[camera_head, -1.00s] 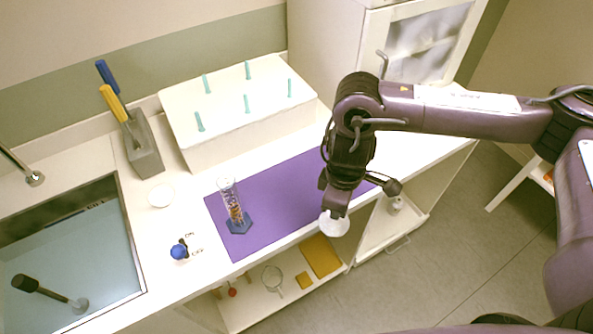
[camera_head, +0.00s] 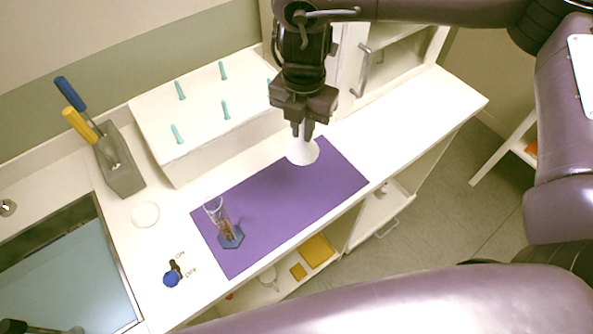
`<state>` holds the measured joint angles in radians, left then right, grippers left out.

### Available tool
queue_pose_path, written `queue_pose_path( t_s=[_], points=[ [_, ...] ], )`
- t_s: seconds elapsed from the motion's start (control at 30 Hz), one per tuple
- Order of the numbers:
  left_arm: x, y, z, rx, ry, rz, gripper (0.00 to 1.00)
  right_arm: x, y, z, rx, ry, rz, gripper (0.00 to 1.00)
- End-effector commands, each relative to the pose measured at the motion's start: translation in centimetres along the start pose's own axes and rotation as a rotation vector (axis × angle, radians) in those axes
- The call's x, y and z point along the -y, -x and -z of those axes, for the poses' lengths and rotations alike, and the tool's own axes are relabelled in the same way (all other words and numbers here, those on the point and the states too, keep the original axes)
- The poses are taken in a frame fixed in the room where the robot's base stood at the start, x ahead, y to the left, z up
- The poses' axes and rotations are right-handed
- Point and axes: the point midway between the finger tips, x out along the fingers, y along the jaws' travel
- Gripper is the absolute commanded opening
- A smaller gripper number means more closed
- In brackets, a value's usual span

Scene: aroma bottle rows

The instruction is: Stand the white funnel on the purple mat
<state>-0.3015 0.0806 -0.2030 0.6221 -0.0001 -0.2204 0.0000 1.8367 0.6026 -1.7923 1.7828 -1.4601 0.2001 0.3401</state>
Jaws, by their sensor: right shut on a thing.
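The white funnel (camera_head: 302,153) hangs under my right gripper (camera_head: 303,132), which is shut on its upper part and points down. The funnel's wide end faces down, over the back right part of the purple mat (camera_head: 290,205). I cannot tell whether its rim touches the mat. The purple mat lies flat on the white counter.
A glass cylinder (camera_head: 219,222) with a blue base stands on the mat's left part. A white box with teal pegs (camera_head: 201,117) stands behind the mat. A grey holder (camera_head: 120,168), a white disc (camera_head: 145,214) and a sink (camera_head: 60,262) are at the left.

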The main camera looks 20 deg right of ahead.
Motion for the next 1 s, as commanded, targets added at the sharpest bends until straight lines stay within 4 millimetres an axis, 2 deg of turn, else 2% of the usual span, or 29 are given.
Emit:
queue_pose_path(
  t_s=[0.03,0.2,0.4,0.63,0.83,1.0],
  points=[
    [-0.1,0.1,-0.2,0.003,0.000,-0.001,0.36,0.1,-1.5,0.1,-0.007,-0.002,0.004,0.00],
    [-0.1,0.0,-0.2,0.004,0.001,-0.001,0.36,0.1,-5.7,0.1,-0.007,-0.003,0.004,0.00],
    [-0.1,-0.2,-0.1,0.002,0.003,-0.001,0.36,0.0,-9.7,0.1,-0.003,-0.005,0.002,0.00],
    [0.0,-0.4,-0.1,0.002,0.004,0.000,0.36,0.0,-11.5,0.0,-0.001,-0.004,0.000,0.00],
    [0.0,-0.8,-0.1,0.001,0.005,0.001,0.36,0.0,-14.2,0.1,-0.002,-0.005,0.000,0.00],
    [0.0,-0.8,0.0,0.000,0.005,0.001,0.36,-0.1,-14.5,0.0,0.002,-0.003,-0.002,0.00]
  ],
)
